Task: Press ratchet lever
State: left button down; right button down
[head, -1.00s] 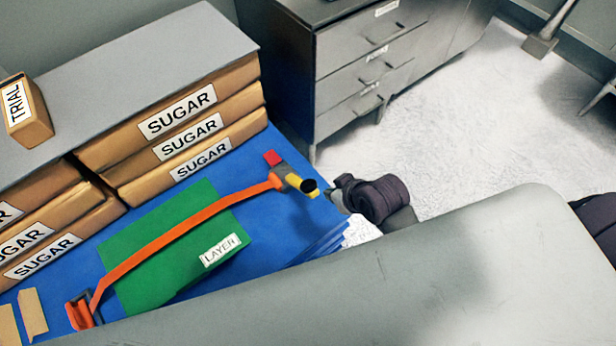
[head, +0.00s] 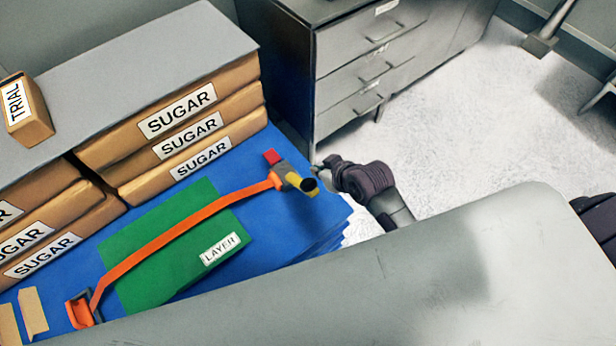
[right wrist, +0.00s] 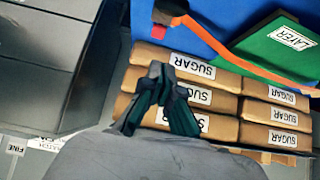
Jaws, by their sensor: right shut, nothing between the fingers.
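The ratchet has a grey body (head: 283,169), a red end and a yellow lever (head: 301,183) with a dark round tip. It sits at the right end of an orange strap (head: 185,228) that crosses a green sheet marked LAYER (head: 180,240) on the blue stack. My right gripper (head: 322,165) is just right of the ratchet, apart from it in the picture, shut and empty. In the right wrist view its fingertips (right wrist: 163,70) meet below the ratchet (right wrist: 169,14), in front of sugar packs. My left gripper is not in view.
Brown SUGAR packs (head: 183,112) are stacked behind the blue layers (head: 265,240). A grey drawer cabinet (head: 365,65) stands beyond the stack. A TRIAL box (head: 27,112) sits on the grey top at left. Open pale floor (head: 470,140) lies to the right.

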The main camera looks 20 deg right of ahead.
jog(key=b, duration=0.2)
send_over(308, 182)
jog(key=w+a, duration=0.1)
jog(key=w, duration=0.1)
notch_tip(308, 182, down, 7)
jog(key=shift+w+f, duration=0.1)
jog(key=shift+f, duration=0.05)
jog(key=shift+s+d+f+p, duration=0.15)
jog(key=shift+s+f+p, duration=0.05)
jog(key=shift+s+f, duration=0.3)
jog(key=shift+s+d+f+p, duration=0.15)
jog(key=shift+s+f, duration=0.2)
jog(key=shift+f, duration=0.15)
jog(key=shift+s+d+f, duration=0.15)
jog(key=shift+s+f, duration=0.2)
jog(key=shift+f, duration=0.15)
